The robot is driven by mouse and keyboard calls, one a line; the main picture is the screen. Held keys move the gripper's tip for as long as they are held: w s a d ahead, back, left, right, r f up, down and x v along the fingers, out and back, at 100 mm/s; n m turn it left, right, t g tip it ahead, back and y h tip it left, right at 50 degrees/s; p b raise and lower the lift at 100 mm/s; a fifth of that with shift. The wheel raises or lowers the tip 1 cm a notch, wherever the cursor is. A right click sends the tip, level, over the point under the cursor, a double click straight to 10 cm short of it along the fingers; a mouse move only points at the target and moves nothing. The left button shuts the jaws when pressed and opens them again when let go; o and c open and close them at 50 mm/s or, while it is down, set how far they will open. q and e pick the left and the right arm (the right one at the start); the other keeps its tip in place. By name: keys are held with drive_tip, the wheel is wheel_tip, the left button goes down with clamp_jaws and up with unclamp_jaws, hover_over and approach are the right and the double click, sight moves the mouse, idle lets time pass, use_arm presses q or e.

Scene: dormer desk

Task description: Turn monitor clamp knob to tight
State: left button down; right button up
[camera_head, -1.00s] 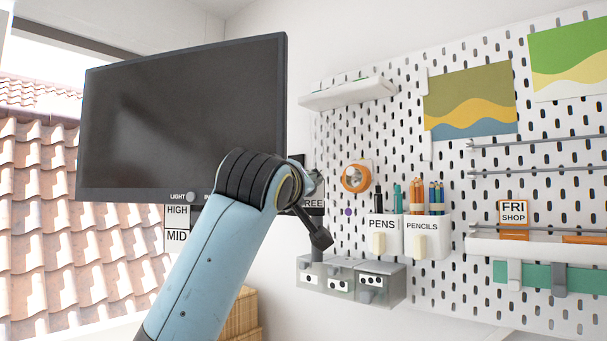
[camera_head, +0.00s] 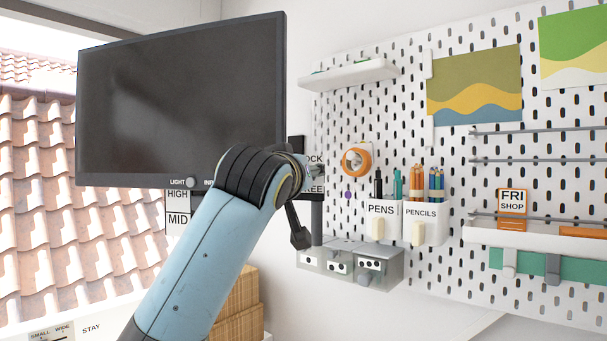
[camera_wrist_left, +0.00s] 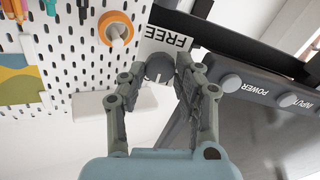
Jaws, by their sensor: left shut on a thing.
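The monitor clamp knob (camera_wrist_left: 160,68) is a dark rounded piece in the left wrist view, in front of a white plate (camera_wrist_left: 168,38) marked FREE. My left gripper (camera_wrist_left: 158,80) is shut on it, one finger on each side. The knob's pointer, if any, is hidden. In the head view my wrist hides the knob and most of the gripper; grey finger parts (camera_head: 316,172) show just right of the wrist. Beside them the plate (camera_head: 315,160) shows part of LOCK above and part of FREE below. The dark monitor (camera_head: 180,100) is left of the wrist.
A white pegboard (camera_head: 440,280) fills the right side, with an orange tape roll (camera_head: 356,161), pen and pencil cups (camera_head: 424,228) and a shelf (camera_head: 348,74). Wooden boxes (camera_head: 240,300) stand behind my arm.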

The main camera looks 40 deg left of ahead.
use_arm(q)
drive_tip(key=shift+f, duration=0.2)
drive_tip(key=c, duration=1.1)
unclamp_jaws()
drive_tip(key=shift+o, duration=0.8)
drive_tip(key=shift+w+d+r, duration=0.1)
drive_tip(key=v, duration=0.8)
